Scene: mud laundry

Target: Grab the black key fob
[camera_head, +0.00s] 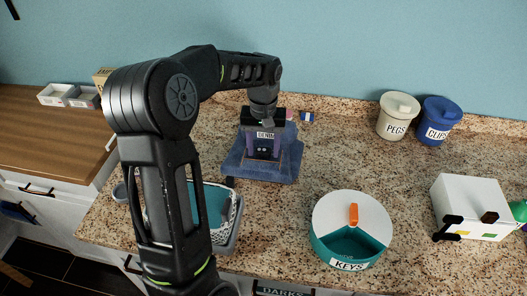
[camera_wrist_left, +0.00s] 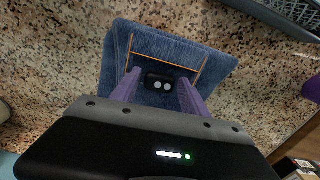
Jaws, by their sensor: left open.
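The black key fob (camera_wrist_left: 160,82), with two pale round buttons, shows in the wrist view against folded blue denim (camera_wrist_left: 150,40) with orange stitching. My left gripper (camera_wrist_left: 160,84) is open, with its two purple fingers on either side of the fob and a small gap at each side. In the head view my left gripper (camera_head: 263,148) points down over the denim (camera_head: 285,170), and the fob (camera_head: 262,151) shows small and dark between the fingers. I cannot tell whether the fingertips touch the denim. My right gripper is not in view.
A teal and white round KEYS container (camera_head: 335,247) with an orange knob stands at the front right. A basket (camera_head: 232,220) stands left of it. PEGS (camera_head: 397,117) and CLIPS (camera_head: 438,122) jars stand at the back; a white box (camera_head: 470,207) is at right. Speckled counter between them is clear.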

